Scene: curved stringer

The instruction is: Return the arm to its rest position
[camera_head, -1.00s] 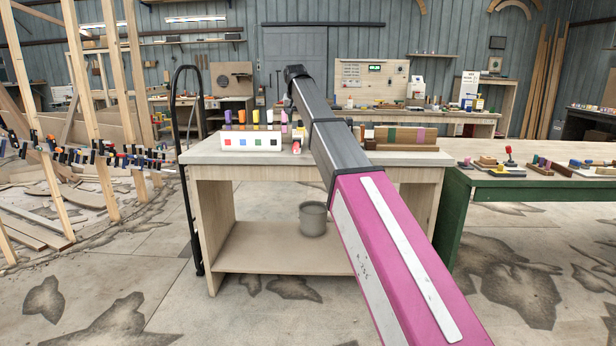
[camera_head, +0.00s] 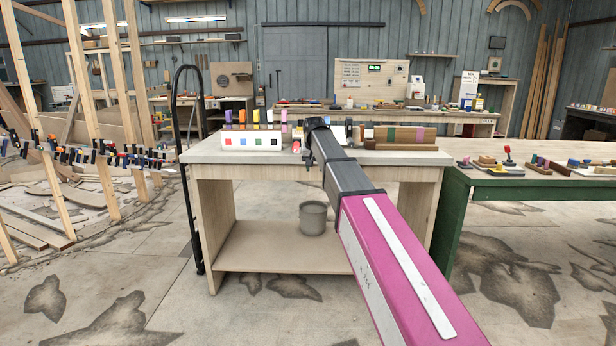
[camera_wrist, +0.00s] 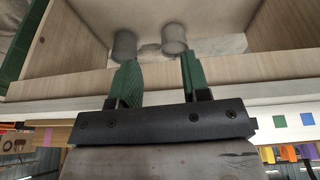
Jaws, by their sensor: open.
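My arm (camera_head: 395,270) reaches forward from the lower right in the head view, its far end above the front workbench. My gripper (camera_wrist: 158,72) shows in the wrist view with two green fingers apart and nothing between them. The fingers point toward the bench's front edge and the open space under its top. In the head view the fingertips are too small and dark to make out.
The bench (camera_head: 225,160) carries a white holder with coloured squares (camera_head: 250,142) and a wooden rack (camera_head: 405,144). A green table (camera_head: 540,182) is at the right. A black hand truck (camera_head: 197,230) stands left.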

